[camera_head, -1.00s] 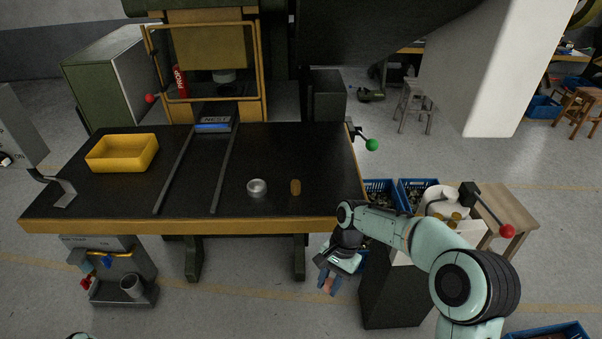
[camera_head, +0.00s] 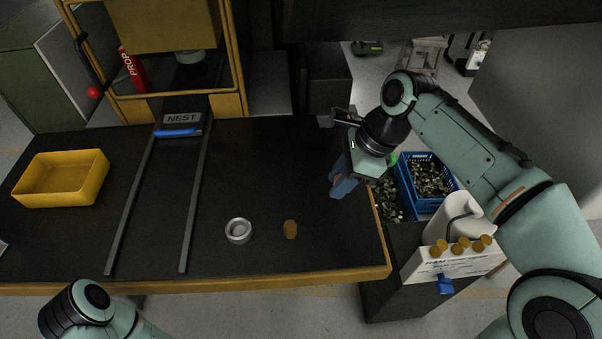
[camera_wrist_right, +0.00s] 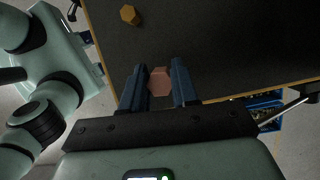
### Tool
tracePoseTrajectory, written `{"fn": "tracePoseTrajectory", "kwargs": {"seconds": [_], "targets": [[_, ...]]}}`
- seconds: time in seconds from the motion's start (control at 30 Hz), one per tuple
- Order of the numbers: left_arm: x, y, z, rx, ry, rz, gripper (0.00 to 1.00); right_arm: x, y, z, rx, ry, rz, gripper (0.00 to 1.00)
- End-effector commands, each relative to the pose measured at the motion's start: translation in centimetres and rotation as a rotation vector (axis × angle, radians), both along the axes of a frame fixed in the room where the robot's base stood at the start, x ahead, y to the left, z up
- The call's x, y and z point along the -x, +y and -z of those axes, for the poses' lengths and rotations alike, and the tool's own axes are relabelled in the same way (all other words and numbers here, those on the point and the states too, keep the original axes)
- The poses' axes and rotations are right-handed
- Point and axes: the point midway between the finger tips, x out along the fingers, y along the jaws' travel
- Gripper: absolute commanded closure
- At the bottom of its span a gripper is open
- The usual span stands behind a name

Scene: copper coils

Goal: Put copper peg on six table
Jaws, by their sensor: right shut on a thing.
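My right gripper (camera_head: 342,187) is over the right end of the black table (camera_head: 330,250), coming in from the right. In the right wrist view its two blue fingers (camera_wrist_right: 159,72) are shut on a pinkish copper hexagonal peg (camera_wrist_right: 158,84). The peg's end face shows between the fingers, and the table top lies beyond it. In the head view the fingers hide the held peg. My left arm shows at the lower left of the head view, but its gripper is out of view.
A brown-gold peg (camera_head: 290,229) stands on the table beside a silver ring (camera_head: 238,231); the peg also shows in the wrist view (camera_wrist_right: 129,15). A yellow bin (camera_head: 62,178), rails and a press are left. Blue crates (camera_head: 408,188) and a white box with gold pegs (camera_head: 455,264) are right.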

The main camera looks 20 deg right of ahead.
Motion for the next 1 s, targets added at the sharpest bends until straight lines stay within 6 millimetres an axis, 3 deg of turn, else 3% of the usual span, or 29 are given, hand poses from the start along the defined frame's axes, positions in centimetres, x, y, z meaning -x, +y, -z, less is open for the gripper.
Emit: {"fn": "tracePoseTrajectory", "kwargs": {"seconds": [0.23,0.47,0.7,1.0], "targets": [[1.1,0.0,1.6,0.000,0.013,-0.001,0.16,0.2,0.0,4.7,0.000,0.006,0.001,1.00],[1.3,0.0,2.0,0.000,0.015,0.000,0.16,0.1,0.0,6.6,0.001,0.001,0.000,1.00],[1.6,0.0,2.7,0.000,0.019,0.000,0.16,0.1,0.0,9.7,0.000,0.003,-0.001,1.00],[1.6,0.0,2.7,0.000,0.018,0.000,0.16,0.1,0.0,9.9,0.000,0.000,-0.001,1.00]]}}
